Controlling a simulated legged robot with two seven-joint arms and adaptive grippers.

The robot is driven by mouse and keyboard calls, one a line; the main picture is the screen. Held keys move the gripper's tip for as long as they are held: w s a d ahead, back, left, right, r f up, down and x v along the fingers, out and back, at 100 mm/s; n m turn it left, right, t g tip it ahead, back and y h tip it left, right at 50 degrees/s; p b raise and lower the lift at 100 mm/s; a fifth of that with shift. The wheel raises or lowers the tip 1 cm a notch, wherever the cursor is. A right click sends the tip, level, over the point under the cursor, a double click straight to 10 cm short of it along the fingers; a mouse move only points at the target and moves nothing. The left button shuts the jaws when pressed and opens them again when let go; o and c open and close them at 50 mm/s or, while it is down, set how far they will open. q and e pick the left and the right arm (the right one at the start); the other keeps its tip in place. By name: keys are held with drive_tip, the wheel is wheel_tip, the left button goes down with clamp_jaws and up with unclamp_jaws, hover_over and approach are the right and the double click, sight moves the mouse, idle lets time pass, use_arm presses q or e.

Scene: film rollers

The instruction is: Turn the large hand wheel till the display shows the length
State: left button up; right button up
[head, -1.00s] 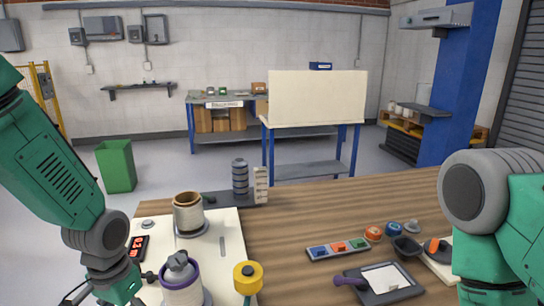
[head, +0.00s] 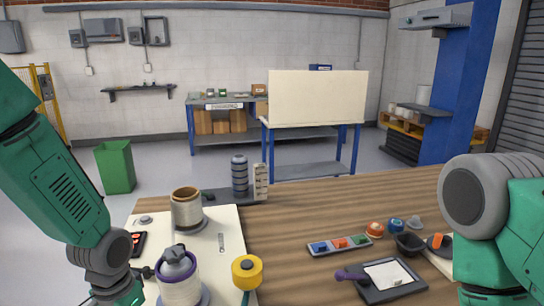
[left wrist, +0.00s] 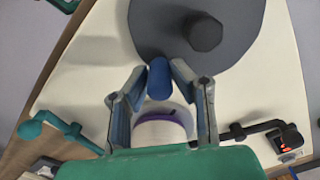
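The large hand wheel (left wrist: 150,28) shows in the left wrist view as a dark grey disc with a dark hub (left wrist: 205,34). Its blue handle (left wrist: 158,80) stands near the rim. My left gripper (left wrist: 159,72) has a fingertip on each side of this handle and appears closed on it. The display (left wrist: 288,140), a dark box with red lit figures, is at the right of that view; I cannot read it. In the head view the display (head: 139,241) is partly hidden by my left arm. The wheel and both grippers' fingers are out of the head view.
A purple-ringed spool (head: 180,291) and a brown-rimmed spool (head: 187,213) stand on the cream board (head: 228,225). A yellow knob (head: 247,271) is beside them. A small tray (head: 339,246) and a dark clipboard (head: 392,282) lie to the right. The middle wooden tabletop is clear.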

use_arm(q)
drive_tip(key=shift+w, duration=0.1)
idle(0.4)
drive_tip(key=shift+w+a+r+p, duration=0.15)
drive_tip(key=shift+w+a+p, duration=0.15)
drive_tip(key=shift+w, duration=0.1)
drive_tip(key=shift+w+a, duration=0.2)
drive_tip(key=shift+w, duration=0.35)
drive_tip(key=shift+a, duration=0.25)
